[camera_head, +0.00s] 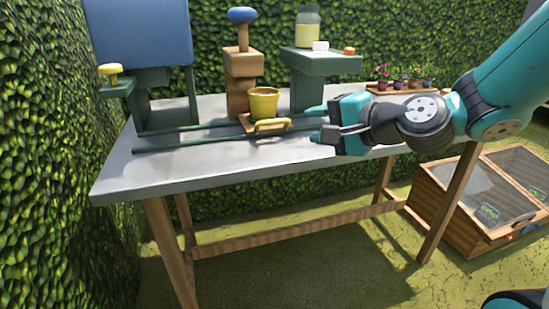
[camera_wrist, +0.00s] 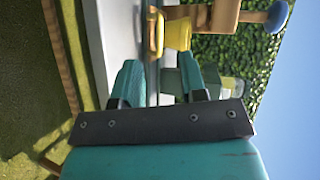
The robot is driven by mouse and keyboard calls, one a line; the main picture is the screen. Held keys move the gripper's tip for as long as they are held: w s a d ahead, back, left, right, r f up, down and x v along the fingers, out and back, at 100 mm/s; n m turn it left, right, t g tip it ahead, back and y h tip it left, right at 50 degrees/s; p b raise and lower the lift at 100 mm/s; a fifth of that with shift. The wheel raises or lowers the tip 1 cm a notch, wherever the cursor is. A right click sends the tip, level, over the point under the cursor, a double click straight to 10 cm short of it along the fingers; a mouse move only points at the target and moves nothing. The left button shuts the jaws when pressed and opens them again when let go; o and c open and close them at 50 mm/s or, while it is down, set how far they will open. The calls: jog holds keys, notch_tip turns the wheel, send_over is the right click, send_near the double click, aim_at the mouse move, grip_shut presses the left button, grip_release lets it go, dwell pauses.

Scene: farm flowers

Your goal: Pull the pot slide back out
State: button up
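The pot slide (camera_head: 246,126) is a small wooden plate on the dark rails (camera_head: 205,141) of the grey table. A yellow pot (camera_head: 264,103) stands upright on it, in front of a wooden post (camera_head: 240,83) with a blue knob. The slide's yellow bar handle (camera_head: 272,125) is at its front side. My gripper (camera_head: 321,123) is open and empty, to the right of the handle and apart from it. In the wrist view the handle (camera_wrist: 158,33) and pot (camera_wrist: 179,34) lie ahead of my open fingers.
A green stand (camera_head: 325,64) holding a jar (camera_head: 307,27) is behind my gripper. A blue panel (camera_head: 138,35) and yellow knob (camera_head: 110,69) are at the left. Small potted flowers (camera_head: 400,82) stand at the back right. The table front (camera_head: 215,172) is clear.

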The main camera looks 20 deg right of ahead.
jog(key=w+d+f+m+t+h+b, duration=0.1)
jog(key=d+f+m+t+b, duration=0.1)
jog(key=d+f+m, duration=0.1)
jog(key=p, duration=1.1)
send_near(276, 122)
jog(key=x, duration=0.9)
jog(key=shift+w+r, duration=0.1)
jog(key=shift+w, duration=0.05)
jog(key=shift+p+x, duration=0.4)
jog(key=shift+x, duration=0.35)
grip_shut()
